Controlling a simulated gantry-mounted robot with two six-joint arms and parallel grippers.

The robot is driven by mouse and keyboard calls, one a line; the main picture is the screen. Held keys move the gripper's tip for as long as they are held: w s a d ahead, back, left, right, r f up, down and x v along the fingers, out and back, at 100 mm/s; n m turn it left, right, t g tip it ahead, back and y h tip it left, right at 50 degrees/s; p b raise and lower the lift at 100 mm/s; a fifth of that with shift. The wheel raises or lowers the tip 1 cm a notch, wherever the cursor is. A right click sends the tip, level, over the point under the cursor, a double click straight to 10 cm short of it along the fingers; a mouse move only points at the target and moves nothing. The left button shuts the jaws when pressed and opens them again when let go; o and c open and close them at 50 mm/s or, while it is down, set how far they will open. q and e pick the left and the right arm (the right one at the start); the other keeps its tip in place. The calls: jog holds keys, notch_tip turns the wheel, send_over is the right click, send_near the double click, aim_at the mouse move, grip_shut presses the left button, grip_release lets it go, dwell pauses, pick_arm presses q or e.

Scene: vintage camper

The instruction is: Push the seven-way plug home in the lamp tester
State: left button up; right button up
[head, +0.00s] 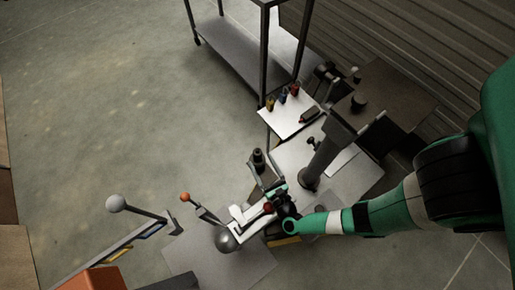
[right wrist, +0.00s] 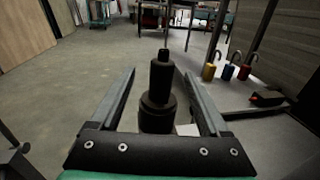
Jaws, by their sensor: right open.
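A black stepped, round body (head: 258,157), which looks like the seven-way plug, stands near the centre of the head view. In the right wrist view the black body (right wrist: 161,80) stands upright between the two finger bars, with gaps at both sides. My right gripper (head: 264,170) is open, its fingers pointing towards that body. Its fingers also show in the right wrist view (right wrist: 158,75). I cannot make out the lamp tester for certain. The lower end of the black body is hidden by my gripper. My left gripper is out of view.
A white coupling with a grey ball (head: 226,240) sits just left of my right wrist. A small white shelf (head: 290,117) with coloured padlocks stands behind. A dark post (head: 325,157) rises close to my right arm. Bare floor (head: 110,110) lies left.

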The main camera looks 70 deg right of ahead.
aim_at(260, 157)
jog(key=shift+w+d+f, duration=0.15)
jog(key=shift+w+d, duration=0.1)
jog(key=shift+d, duration=0.1)
jog(key=b+x, duration=0.1)
jog(key=x, duration=0.2)
jog(key=shift+w+d+f, duration=0.1)
jog(key=shift+d, duration=0.2)
jog(key=shift+w+d, duration=0.25)
jog(key=shift+w, duration=0.1)
grip_shut()
dwell(0.6)
